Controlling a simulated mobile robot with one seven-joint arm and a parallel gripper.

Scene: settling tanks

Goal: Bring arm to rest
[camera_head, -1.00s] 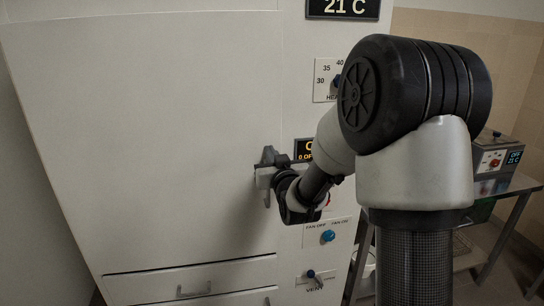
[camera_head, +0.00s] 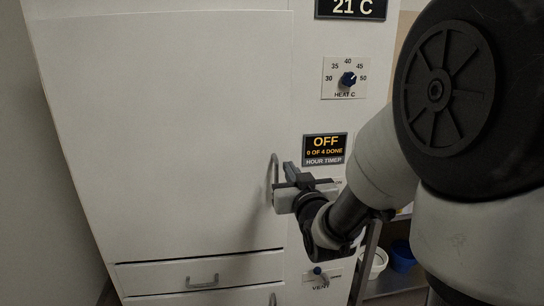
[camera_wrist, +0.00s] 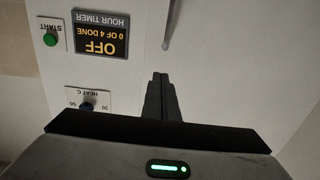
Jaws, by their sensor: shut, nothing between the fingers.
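My gripper (camera_head: 290,174) is at the front of a tall white cabinet (camera_head: 165,120), just right of the upright door handle (camera_head: 275,168) and below the hour timer display. In the wrist view its two dark fingers (camera_wrist: 160,76) are together with nothing between them. The handle also shows in the wrist view (camera_wrist: 170,25), beyond the fingertips and apart from them there. In the head view gripper and handle overlap, so contact cannot be told. My arm reaches in from the right, bent, and fills the right side of the head view.
The heat knob (camera_head: 348,79) and timer display (camera_head: 325,148) are on the right panel. A green start button (camera_wrist: 50,39) shows in the wrist view. A drawer with a handle (camera_head: 202,283) is below the door. White (camera_head: 377,262) and blue (camera_head: 402,257) buckets stand at right.

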